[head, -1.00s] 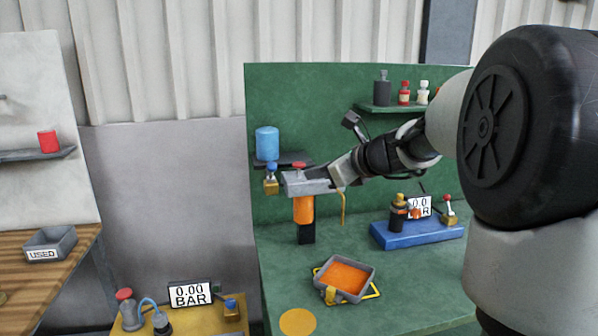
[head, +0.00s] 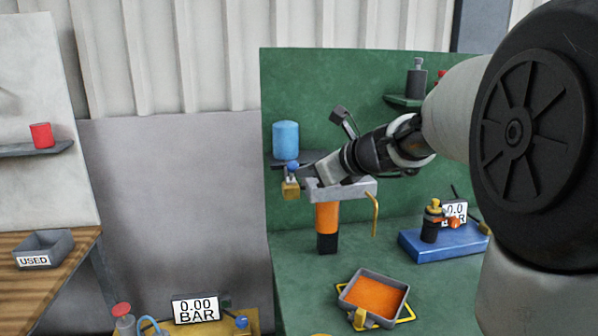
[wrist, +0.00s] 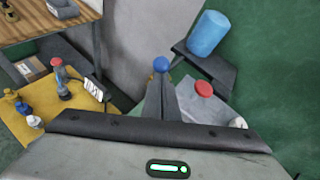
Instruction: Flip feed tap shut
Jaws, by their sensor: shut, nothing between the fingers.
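A brass tap (head: 290,189) with a blue ball on its lever (head: 293,167) sits at the left edge of the green station, below the blue tank (head: 286,140). I take it for the feed tap. My gripper (head: 306,173) is shut and empty, its tips just right of the blue ball in the head view. In the wrist view the blue ball (wrist: 161,64) shows right at the end of my shut fingers (wrist: 160,84). I cannot tell whether they touch.
A grey-topped orange column (head: 327,217) stands below my gripper; its red knob (wrist: 204,89) shows in the wrist view. An orange-filled tray (head: 376,297) and a blue block (head: 430,244) are on the green bench. A yellow table (wrist: 62,105) lies left and lower.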

